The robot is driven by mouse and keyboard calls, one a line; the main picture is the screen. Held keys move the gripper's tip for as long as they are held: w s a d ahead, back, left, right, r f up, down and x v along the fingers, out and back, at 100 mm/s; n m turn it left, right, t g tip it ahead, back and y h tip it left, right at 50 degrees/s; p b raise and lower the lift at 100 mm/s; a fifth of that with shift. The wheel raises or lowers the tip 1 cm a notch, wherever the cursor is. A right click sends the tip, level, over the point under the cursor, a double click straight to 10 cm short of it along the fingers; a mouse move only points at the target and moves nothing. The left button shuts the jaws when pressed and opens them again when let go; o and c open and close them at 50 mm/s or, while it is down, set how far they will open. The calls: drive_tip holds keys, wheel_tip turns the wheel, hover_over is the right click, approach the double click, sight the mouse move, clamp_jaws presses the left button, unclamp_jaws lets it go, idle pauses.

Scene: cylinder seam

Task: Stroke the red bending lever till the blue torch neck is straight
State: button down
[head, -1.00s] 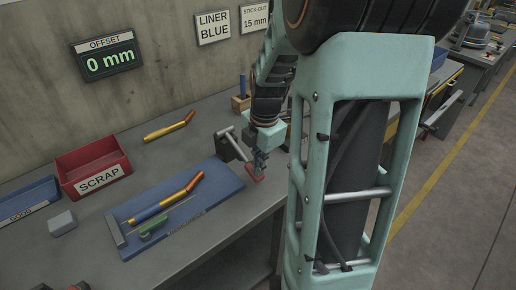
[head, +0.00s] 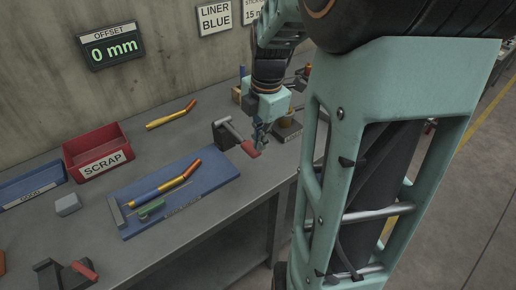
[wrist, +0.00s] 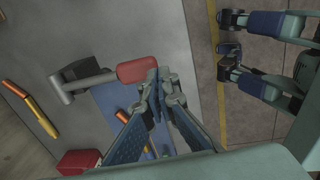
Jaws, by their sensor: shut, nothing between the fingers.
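The bending lever has a dark block (head: 221,139), a grey bar and a red grip (head: 251,149). It stands at the far right end of the blue mat. In the wrist view the red grip (wrist: 138,70) lies just left of my fingertips; I cannot tell whether they touch. My gripper (head: 261,138) is shut and empty, beside the red grip; it also shows in the wrist view (wrist: 158,78). The torch neck (head: 165,188) lies on the blue mat (head: 211,178). Its lower part looks blue and yellow, its upper end orange and bent. The offset display (head: 114,46) reads 0 mm.
Another yellow and orange neck (head: 170,116) lies behind the mat. A red scrap bin (head: 101,163), a blue tray (head: 32,190) and a grey block (head: 67,205) stand left. A second red-handled lever (head: 85,270) is at the front left.

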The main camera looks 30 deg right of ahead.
drive_tip(key=shift+s+d+r, duration=0.1)
drive_tip(key=shift+s+r, duration=0.2)
drive_tip(key=shift+r, duration=0.45)
drive_tip(key=shift+s+d+r, duration=0.1)
drive_tip(key=shift+s+r, duration=0.15)
drive_tip(key=shift+r, duration=0.45)
drive_tip(key=shift+s+d+r, duration=0.1)
drive_tip(key=shift+s+r, duration=0.2)
drive_tip(key=shift+r, duration=0.45)
